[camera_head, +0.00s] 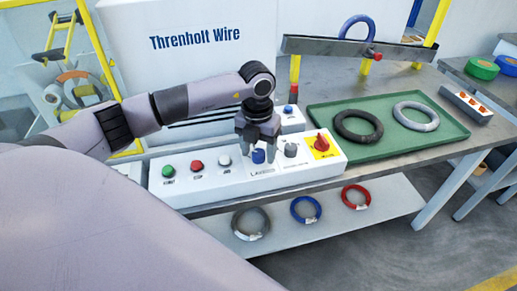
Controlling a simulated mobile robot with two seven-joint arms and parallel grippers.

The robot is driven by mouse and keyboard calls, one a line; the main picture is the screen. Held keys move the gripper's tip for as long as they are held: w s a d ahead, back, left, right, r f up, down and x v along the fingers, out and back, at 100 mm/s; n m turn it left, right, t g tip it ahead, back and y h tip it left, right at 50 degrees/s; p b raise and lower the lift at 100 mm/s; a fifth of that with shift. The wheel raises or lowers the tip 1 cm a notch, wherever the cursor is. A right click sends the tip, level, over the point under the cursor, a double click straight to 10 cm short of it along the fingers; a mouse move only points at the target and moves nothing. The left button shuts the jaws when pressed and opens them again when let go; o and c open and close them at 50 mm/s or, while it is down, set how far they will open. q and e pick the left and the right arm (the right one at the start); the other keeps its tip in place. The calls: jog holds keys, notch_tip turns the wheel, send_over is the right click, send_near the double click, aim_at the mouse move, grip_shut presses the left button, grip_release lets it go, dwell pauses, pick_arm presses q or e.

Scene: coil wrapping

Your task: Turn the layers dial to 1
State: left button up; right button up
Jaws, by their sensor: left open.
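The layers dial is a blue knob (258,156) on the white control panel (215,183), with a label below it that seems to start with "LAYERS". The dial's setting is too small to read. My left gripper (257,146) points down over the blue knob with its fingers apart, at or just above it. I cannot tell whether the fingers touch the knob. The gripper hides the far side of the knob. My right gripper is not in view.
The panel also carries a green button (168,172), a red button (197,166), a grey knob (291,149) and a red switch on yellow (321,144). A green tray (440,139) with black and grey coils lies right. Coils lie on a lower shelf (335,225).

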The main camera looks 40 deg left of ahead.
aim_at(258, 152)
pick_arm(q)
jog(key=shift+a+r+b, duration=0.1)
jog(key=shift+r+b, duration=0.2)
jog(key=shift+r, duration=3.25)
